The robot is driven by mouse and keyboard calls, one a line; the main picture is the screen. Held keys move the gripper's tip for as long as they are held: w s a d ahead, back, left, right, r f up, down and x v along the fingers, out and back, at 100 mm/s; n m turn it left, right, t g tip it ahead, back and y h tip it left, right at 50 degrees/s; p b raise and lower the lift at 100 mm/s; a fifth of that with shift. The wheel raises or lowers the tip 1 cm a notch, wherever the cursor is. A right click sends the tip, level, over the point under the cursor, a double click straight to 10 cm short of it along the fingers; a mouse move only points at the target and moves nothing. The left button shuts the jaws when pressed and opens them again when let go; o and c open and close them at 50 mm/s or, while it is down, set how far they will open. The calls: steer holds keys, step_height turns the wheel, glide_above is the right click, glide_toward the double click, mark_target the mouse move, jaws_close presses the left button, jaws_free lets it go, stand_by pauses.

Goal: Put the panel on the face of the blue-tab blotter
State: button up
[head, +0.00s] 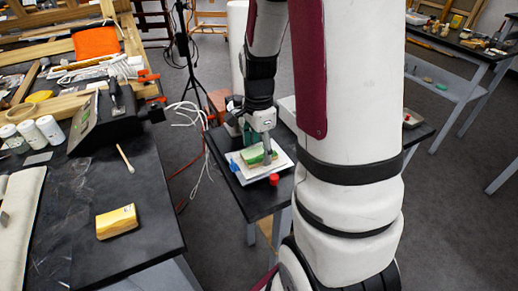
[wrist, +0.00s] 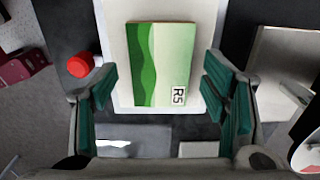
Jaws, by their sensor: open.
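The panel (wrist: 160,65) is a rectangular piece with a green wavy band, a pale cream side and an "R5" label. It lies on a white blotter board (wrist: 111,45) on a small dark table. In the head view the panel (head: 252,156) sits near the middle of the white board (head: 255,172), and a blue tab (head: 233,166) shows at the board's left edge. My gripper (head: 260,142) is just above the panel, pointing down. In the wrist view its green-padded fingers (wrist: 159,95) are open on either side of the panel's near end, with gaps to both sides.
A red knob-like object (head: 274,179) is beside the board, also in the wrist view (wrist: 80,65). A pale flat board (wrist: 283,75) lies to the right there. A yellow block (head: 117,221) rests on the left bench (head: 150,215), with bottles and tools behind.

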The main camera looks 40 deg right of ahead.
mark_target(259, 154)
step_height(259, 154, up, 11)
steer(key=s+a+r+n+t, duration=0.1)
steer(key=s+a+r+n, duration=0.3)
steer(key=s+a+n, duration=0.4)
steer(key=s+a+r+n+t, duration=0.2)
steer(key=s+a+n, duration=0.5)
steer(key=n, duration=0.6)
steer(key=a+r+p, duration=0.1)
steer(key=a, duration=0.1)
steer(key=shift+s+a+r, duration=0.35)
steer(key=shift+a, duration=0.05)
steer(key=shift+r, duration=0.1)
